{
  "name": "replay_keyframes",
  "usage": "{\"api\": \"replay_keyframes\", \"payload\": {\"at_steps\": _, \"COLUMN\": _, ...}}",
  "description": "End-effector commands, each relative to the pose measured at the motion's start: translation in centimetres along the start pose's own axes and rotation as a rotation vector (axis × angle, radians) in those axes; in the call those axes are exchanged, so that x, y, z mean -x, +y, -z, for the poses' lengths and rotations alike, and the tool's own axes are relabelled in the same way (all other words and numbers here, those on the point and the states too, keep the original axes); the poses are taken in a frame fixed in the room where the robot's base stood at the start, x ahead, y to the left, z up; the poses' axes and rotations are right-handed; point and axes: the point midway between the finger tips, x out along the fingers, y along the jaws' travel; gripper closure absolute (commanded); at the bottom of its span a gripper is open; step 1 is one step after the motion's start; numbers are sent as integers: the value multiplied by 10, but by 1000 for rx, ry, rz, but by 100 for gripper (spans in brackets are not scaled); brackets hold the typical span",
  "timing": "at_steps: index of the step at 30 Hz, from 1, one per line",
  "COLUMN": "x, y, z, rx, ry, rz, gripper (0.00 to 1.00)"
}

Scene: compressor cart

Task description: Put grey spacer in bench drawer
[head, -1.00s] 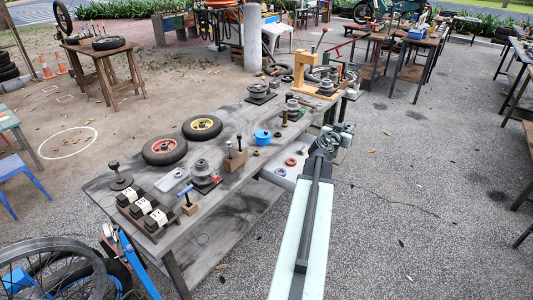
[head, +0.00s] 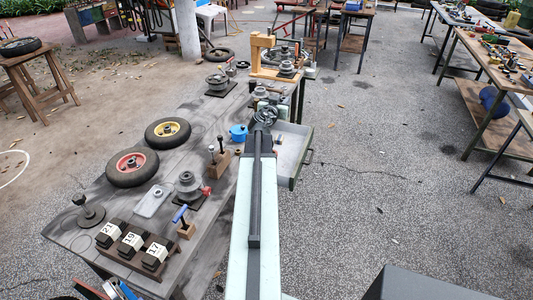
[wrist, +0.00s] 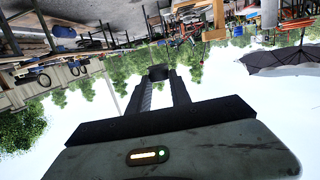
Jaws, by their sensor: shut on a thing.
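My gripper (wrist: 162,88) is shut on a small dark grey piece, which I take to be the grey spacer (wrist: 159,73), at its fingertips in the wrist view. In the head view my gripper (head: 265,115) is at the far end of my outstretched arm, and I cannot make out the spacer there. The bench drawer (head: 293,150) stands open on the right side of the bench, with a greenish rim and a handle at its right end. My gripper appears near the drawer's far left corner; its height above it is unclear. My arm hides part of the drawer.
The bench (head: 85,230) holds two wheels (head: 132,167), numbered blocks (head: 132,241), a blue pot (head: 238,132) and a wooden press frame (head: 262,55). Open paving (head: 370,180) lies right of the drawer. Another loaded table (head: 490,70) stands farther right.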

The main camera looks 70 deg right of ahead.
Motion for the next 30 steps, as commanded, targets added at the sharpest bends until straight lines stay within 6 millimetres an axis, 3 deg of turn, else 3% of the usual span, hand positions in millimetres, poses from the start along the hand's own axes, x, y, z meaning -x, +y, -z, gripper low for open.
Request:
{"api": "replay_keyframes", "payload": {"at_steps": 2, "x": 0, "y": 1, "z": -14, "rx": 0, "ry": -3, "rz": 4, "gripper": 100}}
{"api": "replay_keyframes", "payload": {"at_steps": 5, "x": -3, "y": 12, "z": -50, "rx": 1, "ry": -12, "rz": 9, "gripper": 100}}
{"api": "replay_keyframes", "payload": {"at_steps": 12, "x": -13, "y": 64, "z": -166, "rx": 4, "ry": -31, "rz": 19, "gripper": 100}}
{"api": "replay_keyframes", "payload": {"at_steps": 18, "x": -17, "y": 108, "z": -246, "rx": 3, "ry": -22, "rz": 20, "gripper": 100}}
{"api": "replay_keyframes", "payload": {"at_steps": 24, "x": -18, "y": 137, "z": -286, "rx": 2, "ry": -5, "rz": 17, "gripper": 100}}
{"api": "replay_keyframes", "payload": {"at_steps": 30, "x": -17, "y": 144, "z": -290, "rx": 2, "ry": 2, "rz": 15, "gripper": 100}}
